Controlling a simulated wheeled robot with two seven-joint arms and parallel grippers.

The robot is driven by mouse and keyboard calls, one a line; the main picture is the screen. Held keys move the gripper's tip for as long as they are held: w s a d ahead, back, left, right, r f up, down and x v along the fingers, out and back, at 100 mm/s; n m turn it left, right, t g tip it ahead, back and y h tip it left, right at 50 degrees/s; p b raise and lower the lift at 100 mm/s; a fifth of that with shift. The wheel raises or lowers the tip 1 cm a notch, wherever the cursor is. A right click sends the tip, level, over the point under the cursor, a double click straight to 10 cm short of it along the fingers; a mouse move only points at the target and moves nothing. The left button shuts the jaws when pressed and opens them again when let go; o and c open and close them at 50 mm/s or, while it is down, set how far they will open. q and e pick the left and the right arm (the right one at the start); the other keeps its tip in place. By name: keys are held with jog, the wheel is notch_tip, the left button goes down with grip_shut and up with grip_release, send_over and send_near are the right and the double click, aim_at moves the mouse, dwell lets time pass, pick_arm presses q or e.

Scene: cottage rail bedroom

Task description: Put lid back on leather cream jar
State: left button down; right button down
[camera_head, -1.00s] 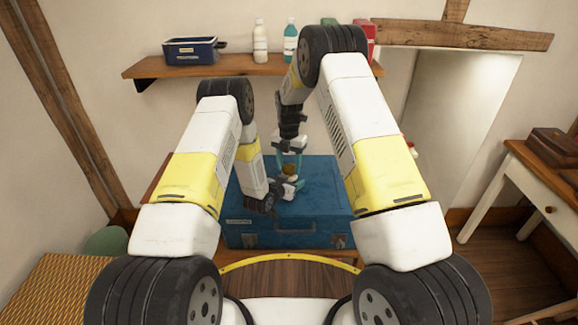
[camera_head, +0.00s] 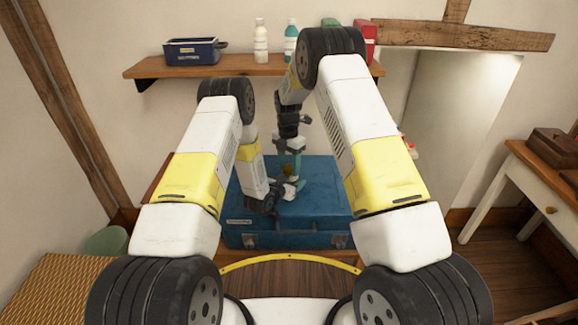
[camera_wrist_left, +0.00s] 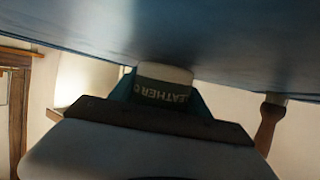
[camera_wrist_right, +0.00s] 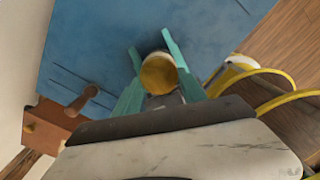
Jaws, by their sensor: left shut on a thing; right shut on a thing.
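The leather cream jar (camera_wrist_left: 163,84), white with a dark green lettered label, is held in my left gripper (camera_wrist_left: 163,95), low above the blue case. My left gripper (camera_head: 290,188) is shut on it, coming in from the left. My right gripper (camera_head: 288,168) points down from above, with teal fingers. In the right wrist view, my right gripper (camera_wrist_right: 155,60) is shut on the round amber-brown lid (camera_wrist_right: 158,76). A pale part of the jar shows just beyond the lid. The lid is at the jar's top; whether it is seated cannot be told.
The closed blue case (camera_head: 325,205) lies beneath both grippers on a wooden stand. A wall shelf (camera_head: 225,68) behind holds a blue tin (camera_head: 192,52), a white bottle (camera_head: 260,42) and a teal bottle (camera_head: 291,42). A white desk (camera_head: 535,190) stands at the right.

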dwell(0.4)
jog(key=c, duration=0.6)
grip_release()
jog(key=shift+c, duration=0.2)
jog(key=shift+r, duration=0.1)
jog(key=shift+w+r, duration=0.1)
jog(key=shift+r, duration=2.1)
jog(key=shift+c, duration=0.4)
jog(key=shift+w+d+r+n, duration=0.15)
jog(key=shift+r+n, duration=0.25)
jog(key=shift+n, duration=0.1)
jog(key=shift+w+d+r+n, duration=0.1)
jog(key=shift+w+r+n, duration=0.05)
jog(key=shift+r+n, duration=0.55)
jog(key=shift+w+d+r+n, duration=0.1)
jog(key=shift+r+n, duration=0.5)
jog(key=shift+n, duration=0.2)
